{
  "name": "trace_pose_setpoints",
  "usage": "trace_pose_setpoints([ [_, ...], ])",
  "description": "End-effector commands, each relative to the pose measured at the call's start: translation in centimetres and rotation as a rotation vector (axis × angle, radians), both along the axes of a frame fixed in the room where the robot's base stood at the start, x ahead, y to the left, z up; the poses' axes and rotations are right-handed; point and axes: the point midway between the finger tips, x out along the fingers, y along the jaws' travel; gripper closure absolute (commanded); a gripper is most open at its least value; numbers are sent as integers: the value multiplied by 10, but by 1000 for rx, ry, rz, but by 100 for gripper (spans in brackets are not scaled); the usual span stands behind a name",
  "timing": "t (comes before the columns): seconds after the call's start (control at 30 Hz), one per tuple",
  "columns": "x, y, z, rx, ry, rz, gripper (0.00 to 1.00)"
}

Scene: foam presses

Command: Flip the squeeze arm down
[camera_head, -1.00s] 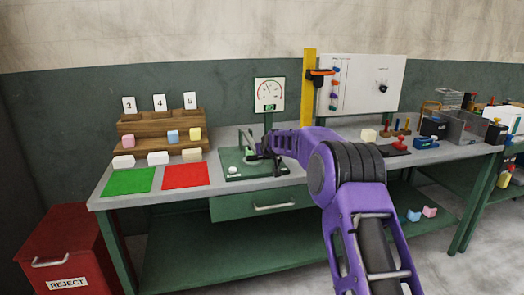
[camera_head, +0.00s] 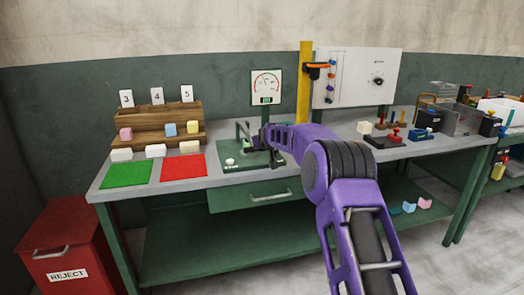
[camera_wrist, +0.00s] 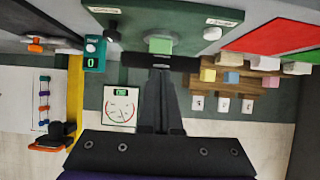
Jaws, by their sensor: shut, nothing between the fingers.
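The press has a dark green base (camera_head: 232,165) on the bench, in front of the dial gauge. A green foam block (camera_wrist: 159,45) sits on the press in the wrist view. A black bar (camera_wrist: 140,61), perhaps part of the squeeze arm, lies across the picture between the block and my fingers. My gripper (camera_wrist: 160,72) is shut and empty, its fingertips at this bar; I cannot tell if they touch. In the head view my gripper (camera_head: 264,138) is at the press's right side and hides part of it, so the squeeze arm's angle is unclear.
A dial gauge (camera_head: 266,87) and a yellow post (camera_head: 304,85) stand behind the press. Green (camera_head: 127,173) and red (camera_head: 184,167) mats lie to its left, with a wooden rack (camera_head: 150,138) behind. A red reject bin (camera_head: 68,245) stands at lower left.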

Motion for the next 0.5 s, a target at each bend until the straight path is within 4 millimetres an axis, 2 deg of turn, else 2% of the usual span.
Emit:
trace_pose_setpoints([
  [0.03,-6,-3,-23,-13,46,2,100],
  [0.17,-8,-3,5,-9,27,-1,100],
  [0.3,-12,-3,44,-2,-3,-2,100],
  [0.37,-19,-5,32,-1,2,-2,100],
  [0.5,-34,-9,26,0,-3,-1,100],
])
